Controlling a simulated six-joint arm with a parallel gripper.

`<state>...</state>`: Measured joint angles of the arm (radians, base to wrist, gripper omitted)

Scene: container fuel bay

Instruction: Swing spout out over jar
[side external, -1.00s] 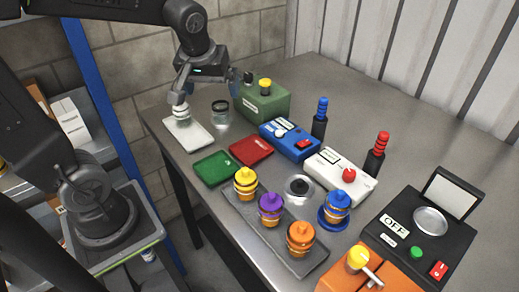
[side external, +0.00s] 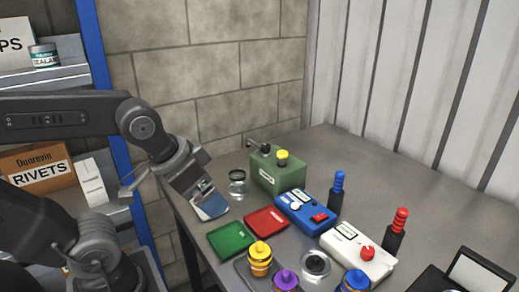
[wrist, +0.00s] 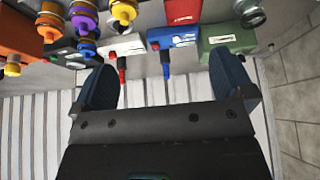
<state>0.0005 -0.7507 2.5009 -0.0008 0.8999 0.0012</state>
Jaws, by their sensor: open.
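The green box (side external: 278,172) has a yellow knob (side external: 282,155) on top. A dark spout-like arm (side external: 258,147) sticks out at its back left, away from the jar. The clear glass jar (side external: 237,183) stands on the table left of the green box, and what appears to be it shows at the top right of the wrist view (wrist: 251,14). My gripper (side external: 202,190) is over the white tray (side external: 212,211), left of the jar. In the wrist view its fingers (wrist: 163,62) are spread with nothing between them.
The green tray (side external: 231,237) and red tray (side external: 266,222) lie in front of the jar. A blue box (side external: 307,212), a white box (side external: 357,251) and several banded pots, one yellow (side external: 260,259), stand nearer. The block wall (side external: 240,60) is close behind the jar.

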